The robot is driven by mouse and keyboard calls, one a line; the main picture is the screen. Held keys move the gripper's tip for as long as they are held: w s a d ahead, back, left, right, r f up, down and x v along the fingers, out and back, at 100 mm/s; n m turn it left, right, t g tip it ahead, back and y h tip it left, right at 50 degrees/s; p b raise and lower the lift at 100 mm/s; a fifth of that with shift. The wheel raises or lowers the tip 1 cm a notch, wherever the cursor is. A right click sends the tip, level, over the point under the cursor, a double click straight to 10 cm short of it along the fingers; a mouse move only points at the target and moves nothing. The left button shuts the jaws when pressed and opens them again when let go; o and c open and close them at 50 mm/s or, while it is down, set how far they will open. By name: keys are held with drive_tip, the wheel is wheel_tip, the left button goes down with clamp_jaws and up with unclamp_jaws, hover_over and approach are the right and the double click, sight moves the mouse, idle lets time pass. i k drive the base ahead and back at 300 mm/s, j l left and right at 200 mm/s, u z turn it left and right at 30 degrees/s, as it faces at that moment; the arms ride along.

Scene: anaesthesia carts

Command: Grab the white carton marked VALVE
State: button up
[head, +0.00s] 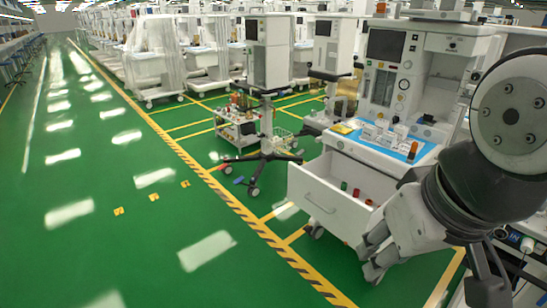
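Several small white cartons stand close together on a blue mat (427,153) on top of the white cart at right. One white carton (369,131) is at the left of the group and another white carton (401,131) is at the right. Their markings are too small to read, so I cannot tell which is marked VALVE. My gripper (371,254) is in front of the cart's pulled-out drawer, below and apart from the cartons. Its fingers look spread, with nothing seen between them.
The open white drawer (323,203) juts out below the mat and holds small red and green items. A yellow item (342,129) and an orange-brown bottle (412,150) are near the cartons. A wheeled stand (266,150) is to the left.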

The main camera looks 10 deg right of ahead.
sight(370, 132)
drive_tip(key=i+j+z, duration=0.35)
drive_tip(key=i, duration=0.7)
drive_tip(key=i+j+z, duration=0.4)
drive_tip(key=i+j, duration=0.4)
drive_tip(key=i, duration=0.2)
drive_tip(key=i+j+z, duration=0.35)
drive_tip(key=i+j, duration=0.55)
drive_tip(key=j, duration=0.1)
